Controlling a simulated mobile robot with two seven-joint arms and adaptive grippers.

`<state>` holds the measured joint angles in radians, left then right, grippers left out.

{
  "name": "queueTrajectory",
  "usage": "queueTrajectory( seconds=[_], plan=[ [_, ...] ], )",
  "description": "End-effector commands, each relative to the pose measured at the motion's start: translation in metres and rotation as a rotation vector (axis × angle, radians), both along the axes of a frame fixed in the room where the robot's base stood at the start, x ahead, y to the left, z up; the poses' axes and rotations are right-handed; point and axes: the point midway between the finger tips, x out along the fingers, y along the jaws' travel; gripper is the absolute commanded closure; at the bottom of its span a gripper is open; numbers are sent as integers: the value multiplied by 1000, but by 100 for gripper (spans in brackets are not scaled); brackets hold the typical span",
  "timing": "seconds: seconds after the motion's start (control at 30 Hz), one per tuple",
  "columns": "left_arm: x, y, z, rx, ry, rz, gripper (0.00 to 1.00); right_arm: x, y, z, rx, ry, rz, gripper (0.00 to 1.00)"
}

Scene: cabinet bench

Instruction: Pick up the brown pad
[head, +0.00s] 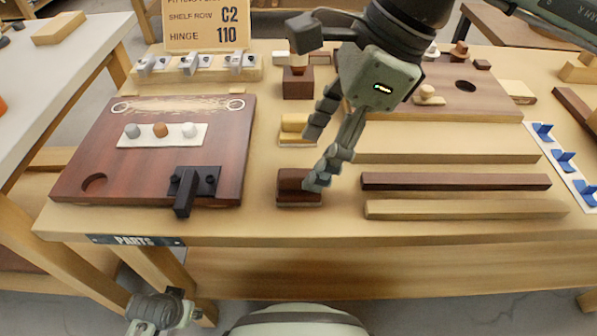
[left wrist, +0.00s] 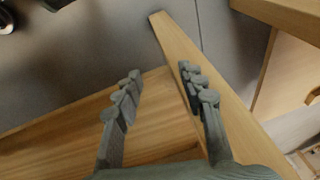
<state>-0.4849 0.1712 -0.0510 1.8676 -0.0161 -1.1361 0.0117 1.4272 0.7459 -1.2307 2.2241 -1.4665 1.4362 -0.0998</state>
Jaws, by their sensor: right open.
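The brown pad (head: 298,187) is a small dark reddish-brown block on a pale base. It lies near the front edge of the bench, right of the dark red board. My right gripper (head: 316,158) is open, with nothing between its fingers. Its nearer fingertip overlaps the right end of the brown pad in the head view; I cannot tell whether they touch. Its other fingertip is beside a yellow pad (head: 296,128) farther back. My left gripper (head: 158,312) is low in front of the bench. In the left wrist view its fingers (left wrist: 162,78) are apart and empty.
The dark red board (head: 120,175) with a black latch (head: 192,185) lies to the left. Several wooden strips (head: 455,181) lie to the right. A dark block (head: 298,83) stands behind the yellow pad. Bare bench lies in front of the brown pad.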

Motion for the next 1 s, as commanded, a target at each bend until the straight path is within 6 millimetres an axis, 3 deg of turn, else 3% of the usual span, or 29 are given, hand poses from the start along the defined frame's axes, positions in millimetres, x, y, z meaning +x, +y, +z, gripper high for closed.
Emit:
queueTrajectory(
  seconds=[0.4, 0.67, 1.0],
  plan=[
    [0, -1, -22, -12, 2, 0, 60, -6, 23, -46, 0, 1, -1, 36],
    [0, -1, -22, -13, 1, 1, 60, -6, 24, -48, 0, -1, 0, 37],
    [0, -1, -22, -13, 1, 1, 60, -6, 24, -48, 0, -1, 0, 80]
  ],
)
